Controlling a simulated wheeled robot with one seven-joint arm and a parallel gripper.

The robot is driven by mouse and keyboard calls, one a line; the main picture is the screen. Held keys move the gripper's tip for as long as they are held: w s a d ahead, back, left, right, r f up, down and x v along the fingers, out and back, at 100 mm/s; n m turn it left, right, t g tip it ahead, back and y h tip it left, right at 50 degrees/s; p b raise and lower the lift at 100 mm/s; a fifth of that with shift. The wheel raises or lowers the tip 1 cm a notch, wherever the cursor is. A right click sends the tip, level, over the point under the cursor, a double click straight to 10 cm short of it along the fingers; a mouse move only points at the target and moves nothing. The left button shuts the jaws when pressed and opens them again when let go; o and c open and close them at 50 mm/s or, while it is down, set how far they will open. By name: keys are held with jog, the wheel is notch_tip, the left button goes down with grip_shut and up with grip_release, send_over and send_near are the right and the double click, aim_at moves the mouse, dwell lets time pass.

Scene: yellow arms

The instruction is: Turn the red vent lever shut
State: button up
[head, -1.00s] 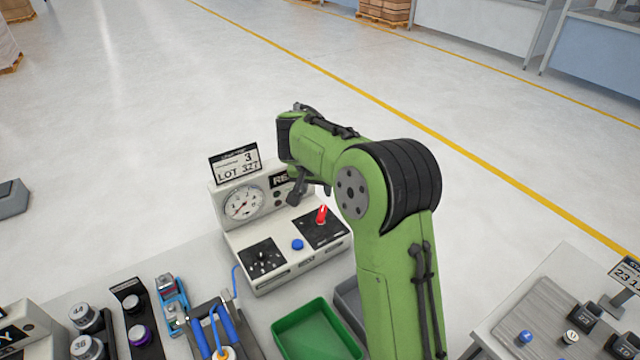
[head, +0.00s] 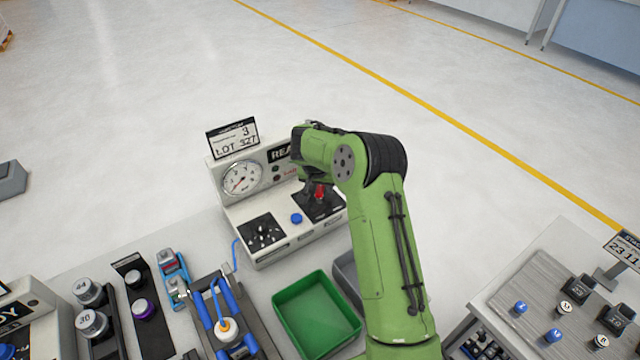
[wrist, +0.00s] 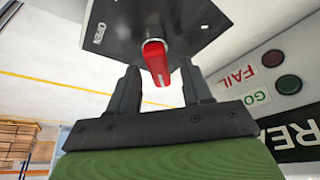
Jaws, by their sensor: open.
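The red vent lever (head: 319,192) stands on a black plate (head: 312,205) at the right of the grey-white test box. In the wrist view the red lever (wrist: 157,62) shows between the two dark fingers of my gripper (wrist: 160,88). The fingers are apart, one on each side of the lever, with a gap visible on both sides. The black plate in the wrist view (wrist: 135,20) bears the word OPEN near one edge. In the head view my gripper (head: 310,185) is at the lever, partly hidden by my green arm.
The box carries a gauge (head: 242,178), a blue button (head: 296,218), a switch panel (head: 263,232) and a lot sign (head: 232,138). A green tray (head: 316,312) lies in front. A blue-handled fixture (head: 225,325) stands left of it. The floor behind is clear.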

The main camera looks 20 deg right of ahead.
grip_shut()
jog(key=shift+n, duration=0.4)
jog(key=n+b, duration=0.1)
jog(key=n, duration=0.1)
jog(key=n+t+y+b, duration=0.1)
jog(key=shift+a+n+y, duration=0.2)
jog(key=shift+n+y, duration=0.1)
jog(key=shift+n, duration=0.1)
jog(key=n+y, duration=0.1)
jog(key=n, duration=0.3)
jog(key=shift+a+n+y, duration=0.2)
jog(key=shift+n+y, duration=0.1)
jog(key=shift+y, duration=0.1)
jog(key=n, duration=0.1)
jog(key=n+y, duration=0.1)
jog(key=n, duration=0.2)
jog(key=shift+a+r+g+y, duration=0.1)
jog(key=shift+a+g+y, duration=0.2)
jog(key=shift+g, duration=0.1)
jog(key=shift+s+a+n+g+y+p, duration=0.1)
jog(key=shift+n+g+y+p, duration=0.2)
jog(key=shift+n, duration=0.9)
jog(key=shift+s+n+g+y+p, duration=0.15)
jog(key=shift+n+g+p, duration=0.25)
jog(key=shift+n, duration=0.8)
grip_release()
